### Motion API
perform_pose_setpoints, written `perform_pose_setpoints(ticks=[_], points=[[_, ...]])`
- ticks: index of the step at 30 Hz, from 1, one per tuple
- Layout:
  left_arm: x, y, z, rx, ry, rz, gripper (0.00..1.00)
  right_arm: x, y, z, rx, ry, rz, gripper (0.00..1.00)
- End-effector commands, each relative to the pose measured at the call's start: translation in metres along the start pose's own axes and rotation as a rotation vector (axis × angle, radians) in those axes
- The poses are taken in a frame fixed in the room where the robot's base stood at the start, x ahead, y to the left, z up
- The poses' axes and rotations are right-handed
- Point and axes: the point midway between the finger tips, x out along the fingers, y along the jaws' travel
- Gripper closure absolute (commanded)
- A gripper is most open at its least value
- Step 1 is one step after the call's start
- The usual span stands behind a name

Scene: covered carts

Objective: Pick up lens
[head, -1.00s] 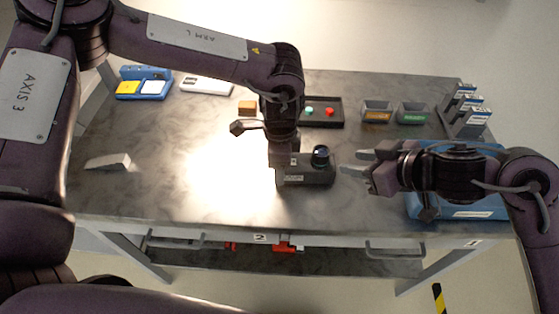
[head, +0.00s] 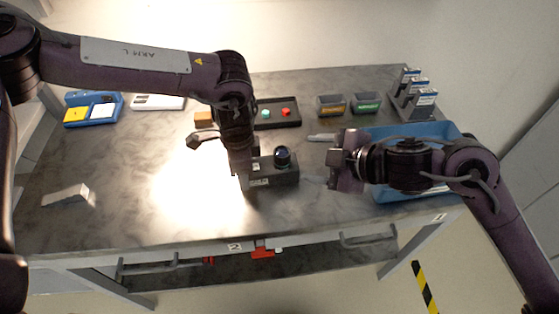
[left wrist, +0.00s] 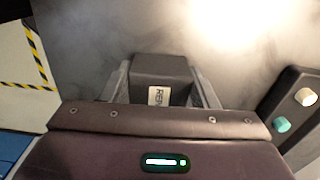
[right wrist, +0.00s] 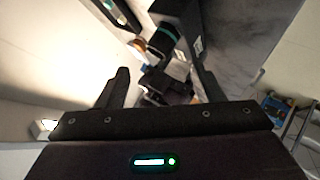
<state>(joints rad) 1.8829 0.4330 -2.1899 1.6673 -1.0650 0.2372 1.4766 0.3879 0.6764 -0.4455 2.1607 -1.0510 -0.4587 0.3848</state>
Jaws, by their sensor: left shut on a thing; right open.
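The lens (head: 282,157) is a short black cylinder. It stands upright on the right part of a dark grey box-shaped body (head: 277,176) on the table. In the right wrist view the lens (right wrist: 163,38) shows a teal ring and lies ahead of the fingers. My left gripper (head: 245,173) is shut on the left end of the dark body; the left wrist view shows this end (left wrist: 160,78) between the fingers, with a white label. My right gripper (head: 318,160) is open and empty, just right of the lens, its fingers pointing towards it and not touching it.
A blue tray (head: 440,135) lies under and behind my right arm. A white wedge (head: 66,196) lies left. The table's front middle is clear.

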Motion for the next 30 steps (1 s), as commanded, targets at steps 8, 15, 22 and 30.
perform_pose_setpoints(ticks=[8,15,22,30], points=[[-0.001,0.000,0.000,0.000,0.001,-0.001,0.69,0.001,-0.004,0.000,-0.588,-0.002,0.061,0.39],[-0.001,0.000,0.000,0.000,0.001,-0.001,0.69,0.000,-0.008,0.000,-1.093,-0.033,0.116,0.39],[-0.001,0.000,-0.001,0.000,0.001,-0.001,0.69,-0.004,-0.012,0.002,-1.573,-0.094,0.158,0.39],[-0.001,0.000,-0.001,0.000,0.001,-0.001,0.69,-0.010,-0.016,0.004,-2.059,-0.192,0.180,0.39]])
